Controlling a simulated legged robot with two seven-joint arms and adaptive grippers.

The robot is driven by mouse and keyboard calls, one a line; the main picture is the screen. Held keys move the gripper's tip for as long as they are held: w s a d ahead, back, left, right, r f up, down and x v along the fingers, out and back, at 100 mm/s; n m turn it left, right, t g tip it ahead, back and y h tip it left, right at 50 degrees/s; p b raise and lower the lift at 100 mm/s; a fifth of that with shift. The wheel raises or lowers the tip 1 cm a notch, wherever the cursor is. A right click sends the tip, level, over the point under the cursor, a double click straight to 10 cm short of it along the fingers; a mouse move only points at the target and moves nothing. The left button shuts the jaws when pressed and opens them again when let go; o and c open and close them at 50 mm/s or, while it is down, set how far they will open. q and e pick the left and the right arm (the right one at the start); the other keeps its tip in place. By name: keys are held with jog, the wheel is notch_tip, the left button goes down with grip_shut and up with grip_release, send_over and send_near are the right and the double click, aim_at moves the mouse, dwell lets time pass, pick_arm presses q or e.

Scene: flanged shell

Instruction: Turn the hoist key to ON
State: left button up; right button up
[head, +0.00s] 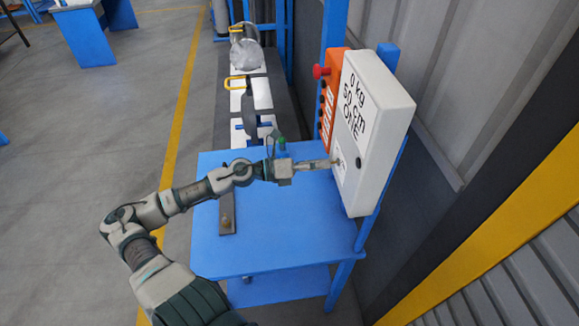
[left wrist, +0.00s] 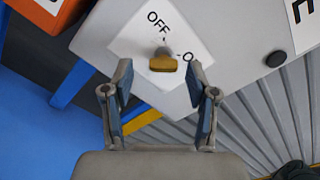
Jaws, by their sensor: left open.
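The hoist key (left wrist: 163,62) has a yellowish grip and sits on a white label plate (left wrist: 130,47) of the control box. "OFF" is printed above it, and part of another word shows to its right, cut off by my finger. Which way the key is set is hard to tell. My left gripper (left wrist: 161,88) is open, its two blue-padded fingers on either side below the key, with a gap to it. In the head view my left gripper (head: 328,164) reaches the lower face of the white box (head: 372,110). My right gripper is not in view.
A dark bar (head: 227,215) lies on the table. A corrugated wall (head: 470,90) is behind the box. Open floor lies left of my arm.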

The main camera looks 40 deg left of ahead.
pick_arm(q)
jog(key=v, duration=0.9)
jog(key=shift+s+a, duration=0.2)
jog(key=shift+f, duration=0.15)
jog(key=shift+f, duration=0.1)
